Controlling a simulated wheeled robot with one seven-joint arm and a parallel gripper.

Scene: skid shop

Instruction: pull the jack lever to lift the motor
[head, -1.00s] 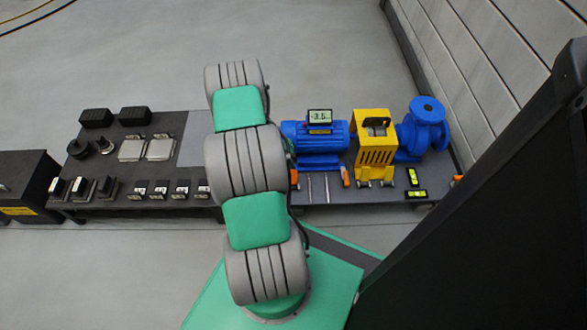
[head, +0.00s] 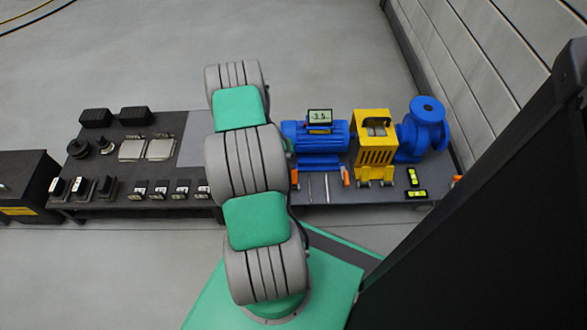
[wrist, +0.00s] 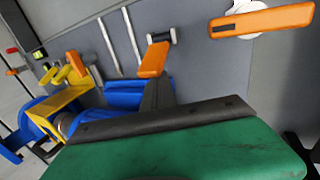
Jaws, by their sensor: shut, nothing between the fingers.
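The blue motor (head: 315,137) sits beside a yellow coupling guard (head: 375,145); it shows partly behind my gripper in the wrist view (wrist: 122,95). One orange jack lever (head: 346,177) stands at the motor's right front. Another orange lever (wrist: 153,60) is at the motor's other front corner, mostly behind my arm in the head view. My gripper (wrist: 157,88) is shut and empty, its dark tips just by that lever's near end; I cannot tell whether they touch. My arm hides the gripper in the head view.
A display (head: 320,117) stands on the motor. A blue pump (head: 425,128) stands right of the guard. Thin rods (wrist: 122,40) and a larger orange-handled item (wrist: 262,20) lie on the grey bench top. Black switches and metal plates (head: 145,149) fill the left bench.

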